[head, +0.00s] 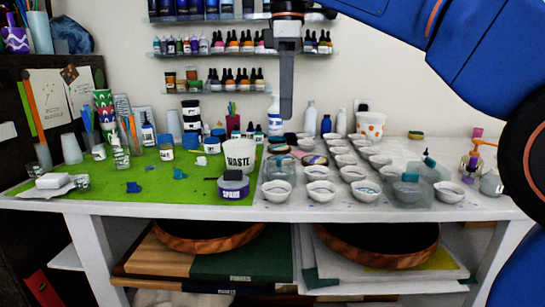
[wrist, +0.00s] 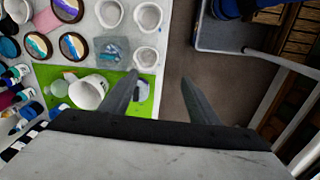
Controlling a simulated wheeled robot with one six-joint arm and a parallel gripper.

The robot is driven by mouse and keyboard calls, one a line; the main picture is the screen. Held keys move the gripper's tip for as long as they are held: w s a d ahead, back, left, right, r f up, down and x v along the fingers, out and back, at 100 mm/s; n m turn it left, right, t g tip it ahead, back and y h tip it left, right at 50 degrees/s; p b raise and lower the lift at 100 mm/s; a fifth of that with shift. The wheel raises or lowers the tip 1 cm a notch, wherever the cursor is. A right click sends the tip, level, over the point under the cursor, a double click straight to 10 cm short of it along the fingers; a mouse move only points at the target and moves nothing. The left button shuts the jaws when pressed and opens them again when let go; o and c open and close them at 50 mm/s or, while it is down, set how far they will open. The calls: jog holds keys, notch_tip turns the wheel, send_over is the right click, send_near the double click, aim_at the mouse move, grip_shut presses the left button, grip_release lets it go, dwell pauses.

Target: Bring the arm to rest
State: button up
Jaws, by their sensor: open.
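My gripper (head: 286,115) hangs from my blue arm in the head view, fingers pointing down in front of the wall shelves and above the back of the table (head: 150,204). In the wrist view my gripper (wrist: 155,88) shows two dark fingers set wide apart. Nothing is between them. Below them are the table edge and the floor. In the head view one finger hides most of the other.
A white WASTE cup (head: 239,156) and a purple-labelled jar (head: 233,186) stand on the green mat (head: 150,192). Several white cups (head: 320,191) fill the table's right half. Wooden bowls (head: 380,243) sit on the lower shelf. Wall shelves (head: 225,52) hold bottles behind my gripper.

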jog(key=s+d+f+m+t, duration=0.1)
jog(key=s+d+f+m, duration=0.35)
jog(key=d+f, duration=0.4)
jog(key=s+d+f+m+t, duration=0.1)
jog(key=s+d+f+m, duration=0.35)
jog(key=d+f, duration=0.4)
jog(key=s+d+f+m+t, duration=0.1)
jog(key=s+d+f+m, duration=0.1)
jog(key=f, duration=0.5)
jog(key=s+d+f+m, duration=0.3)
jog(key=s+d+f, duration=0.1)
jog(key=f, duration=0.3)
jog(key=s+d+f+m+t, duration=0.1)
jog(key=s+d+f+m, duration=0.2)
jog(key=s+f, duration=0.2)
notch_tip(320, 180, down, 3)
jog(key=shift+s+r+t, duration=0.1)
jog(key=shift+s+t, duration=0.2)
